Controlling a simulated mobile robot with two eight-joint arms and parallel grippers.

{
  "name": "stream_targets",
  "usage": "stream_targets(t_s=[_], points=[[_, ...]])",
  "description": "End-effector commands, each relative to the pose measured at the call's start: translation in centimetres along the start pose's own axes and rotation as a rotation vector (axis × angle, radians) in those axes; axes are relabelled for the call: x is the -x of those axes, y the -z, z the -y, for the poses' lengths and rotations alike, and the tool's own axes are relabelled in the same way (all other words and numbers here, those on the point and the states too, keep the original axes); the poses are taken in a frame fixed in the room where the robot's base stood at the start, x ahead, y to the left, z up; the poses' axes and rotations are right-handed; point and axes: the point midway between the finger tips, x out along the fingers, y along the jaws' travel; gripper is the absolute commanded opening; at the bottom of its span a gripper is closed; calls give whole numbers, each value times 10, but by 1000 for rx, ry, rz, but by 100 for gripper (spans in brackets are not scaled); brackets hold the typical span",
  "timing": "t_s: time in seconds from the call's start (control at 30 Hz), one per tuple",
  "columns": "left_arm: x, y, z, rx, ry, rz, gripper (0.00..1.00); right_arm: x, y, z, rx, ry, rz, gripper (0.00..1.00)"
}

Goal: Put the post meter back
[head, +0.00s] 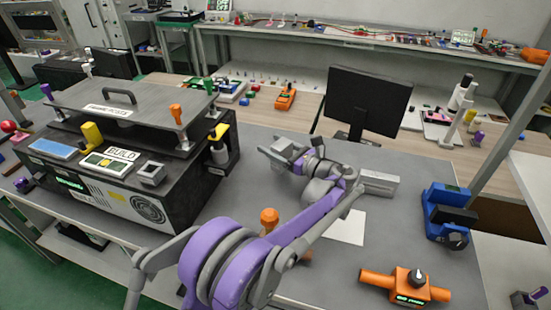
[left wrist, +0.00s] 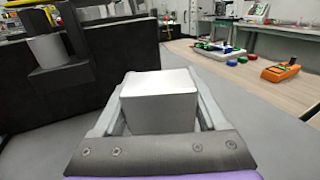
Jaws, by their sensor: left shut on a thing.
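My left gripper (head: 275,152) is in the middle of the bench, to the right of the black test machine. It is shut on a plain silver-grey block (left wrist: 158,100), which sits between both fingers in the left wrist view. The block's far side is hidden. I cannot tell for sure which thing is the post meter. An orange device (head: 408,285) with a black knob and lit display lies at the front right of the bench. A blue device (head: 448,215) stands at the right. My right gripper is not in view.
The black test machine (head: 190,185) fills the left of the bench, with a holder (left wrist: 62,60) on its right side. A monitor (head: 368,100) stands behind. An orange-topped post (head: 269,216) is close to my arm. White paper (head: 347,228) lies on the bench.

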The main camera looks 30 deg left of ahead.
Motion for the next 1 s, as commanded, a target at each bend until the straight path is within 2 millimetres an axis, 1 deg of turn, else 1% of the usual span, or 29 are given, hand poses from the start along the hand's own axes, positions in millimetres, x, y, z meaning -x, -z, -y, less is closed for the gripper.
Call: stream_targets(t_s=[0.3, 0.53, 0.67, 0.7, 0.77, 0.8, 0.83, 1.0], points=[[0, 37, 0, 0, 0, 1, 0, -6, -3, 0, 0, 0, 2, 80], [0, 37, 0, 0, 0, 1, 0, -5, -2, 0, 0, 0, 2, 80], [0, 41, 0, 0, 0, 1, 0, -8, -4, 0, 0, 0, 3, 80], [0, 41, 0, 0, 0, 0, 80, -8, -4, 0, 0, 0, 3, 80], [0, 40, 0, 0, 0, 0, 91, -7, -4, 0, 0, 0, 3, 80], [0, 40, 0, 0, 0, 0, 98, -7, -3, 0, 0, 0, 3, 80], [0, 40, 0, 0, 0, 0, 100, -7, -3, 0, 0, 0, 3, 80], [0, 40, 0, 0, 0, 0, 100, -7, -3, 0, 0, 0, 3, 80]])
